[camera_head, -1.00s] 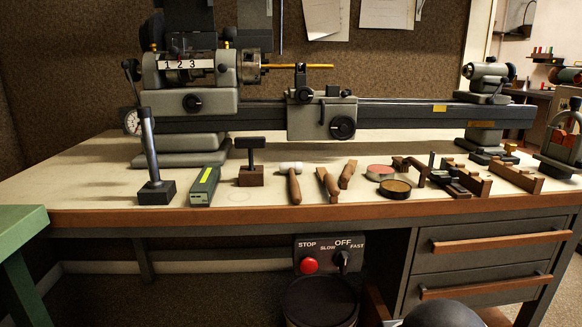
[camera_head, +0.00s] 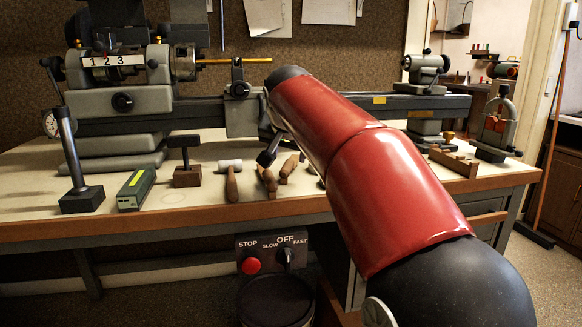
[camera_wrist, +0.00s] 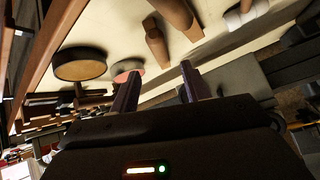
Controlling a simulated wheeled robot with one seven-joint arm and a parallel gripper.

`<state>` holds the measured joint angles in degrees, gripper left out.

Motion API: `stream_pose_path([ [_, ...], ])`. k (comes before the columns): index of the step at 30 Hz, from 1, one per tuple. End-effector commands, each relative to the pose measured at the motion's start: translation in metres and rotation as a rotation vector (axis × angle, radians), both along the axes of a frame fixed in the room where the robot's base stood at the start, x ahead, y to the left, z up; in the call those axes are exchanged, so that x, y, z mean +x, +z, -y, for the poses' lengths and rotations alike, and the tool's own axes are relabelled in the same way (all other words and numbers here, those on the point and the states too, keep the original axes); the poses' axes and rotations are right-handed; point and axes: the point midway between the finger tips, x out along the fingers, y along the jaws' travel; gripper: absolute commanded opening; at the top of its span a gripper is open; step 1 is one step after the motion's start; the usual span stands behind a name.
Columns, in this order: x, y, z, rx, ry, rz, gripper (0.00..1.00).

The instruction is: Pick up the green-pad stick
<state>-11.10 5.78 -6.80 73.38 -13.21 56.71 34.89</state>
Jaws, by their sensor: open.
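I cannot make out a green pad on any stick now. In the wrist view, several dark, narrow pieces (camera_wrist: 62,97) lie at the left beyond the tins, too small and dark to tell apart. In the head view my red arm covers that part of the bench. My gripper (camera_wrist: 158,88) is open and empty, its two fingers apart over the pale bench top.
A long green block (camera_head: 137,190), a dark stand (camera_head: 82,198), a white-headed mallet (camera_head: 231,180) and wooden-handled tools (camera_head: 268,180) sit along the bench front (camera_head: 200,222). The lathe (camera_head: 115,95) runs behind. A wooden rack (camera_head: 455,162) is at the right.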

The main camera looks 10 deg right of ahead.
Motion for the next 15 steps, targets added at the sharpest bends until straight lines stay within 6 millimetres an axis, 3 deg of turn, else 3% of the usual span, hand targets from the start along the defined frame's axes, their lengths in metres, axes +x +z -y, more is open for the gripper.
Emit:
stream_pose_path([
  [9,0.028,-0.034,0.003,-0.001,0.001,-0.004,0.47],
  [15,0.041,-0.046,0.006,0.000,0.001,-0.001,0.47],
])
